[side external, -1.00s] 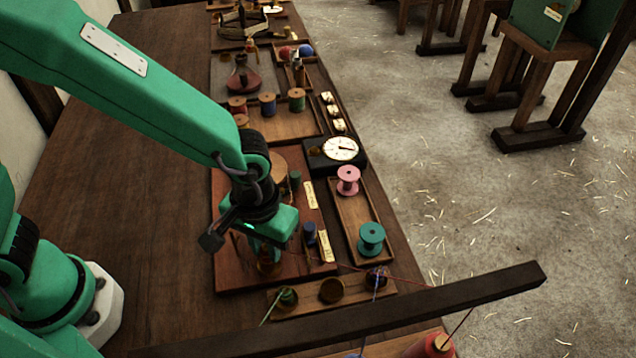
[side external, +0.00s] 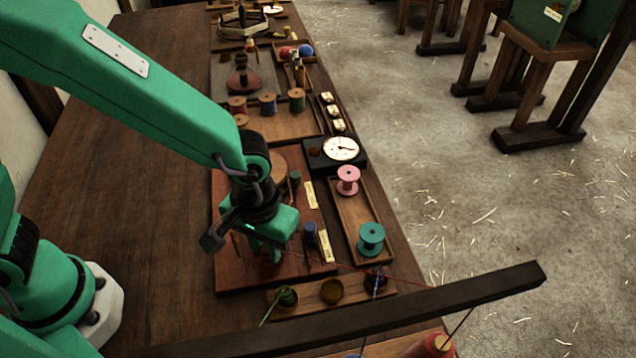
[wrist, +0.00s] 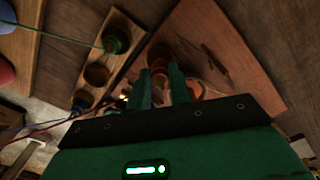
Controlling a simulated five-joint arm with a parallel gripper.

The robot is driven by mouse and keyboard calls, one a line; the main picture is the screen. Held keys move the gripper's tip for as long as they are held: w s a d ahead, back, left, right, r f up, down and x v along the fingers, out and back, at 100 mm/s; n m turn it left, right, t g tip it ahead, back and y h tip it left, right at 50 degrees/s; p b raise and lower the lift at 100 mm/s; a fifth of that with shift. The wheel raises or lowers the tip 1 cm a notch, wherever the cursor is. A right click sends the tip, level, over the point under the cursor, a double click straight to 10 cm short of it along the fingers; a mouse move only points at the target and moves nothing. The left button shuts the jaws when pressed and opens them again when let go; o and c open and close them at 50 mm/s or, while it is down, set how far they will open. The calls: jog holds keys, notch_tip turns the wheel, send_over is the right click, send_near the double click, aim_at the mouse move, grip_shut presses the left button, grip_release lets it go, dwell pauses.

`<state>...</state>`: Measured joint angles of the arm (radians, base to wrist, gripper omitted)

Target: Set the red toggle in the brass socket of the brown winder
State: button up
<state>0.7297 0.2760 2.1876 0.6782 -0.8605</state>
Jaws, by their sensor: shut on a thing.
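My gripper (side external: 267,255) is low over the reddish-brown board (side external: 232,272). It is shut on a small red piece, taken as the red toggle (side external: 270,267), at its fingertips. In the wrist view my gripper (wrist: 161,78) has its two green fingers around the lower part of the red toggle (wrist: 158,64). A round brown-orange shape lies just right of the fingers there; I cannot tell whether it is the brown winder. I cannot make out the brass socket, and the fingers hide the spot under the toggle.
Blue (side external: 310,232) and green (side external: 295,179) pegs stand on the board by paper tags. A three-cup tray (side external: 312,309) is in front. A tray with pink (side external: 348,180) and teal (side external: 371,238) spools lies right. A dark beam (side external: 450,305) crosses the foreground.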

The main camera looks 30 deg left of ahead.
jog(key=shift+f, duration=1.05)
dwell(0.5)
jog(key=o, duration=1.2)
jog(key=shift+o, duration=0.2)
jog(key=shift+r, duration=0.15)
jog(key=shift+r, duration=3.85)
jog(key=shift+a+r, duration=0.1)
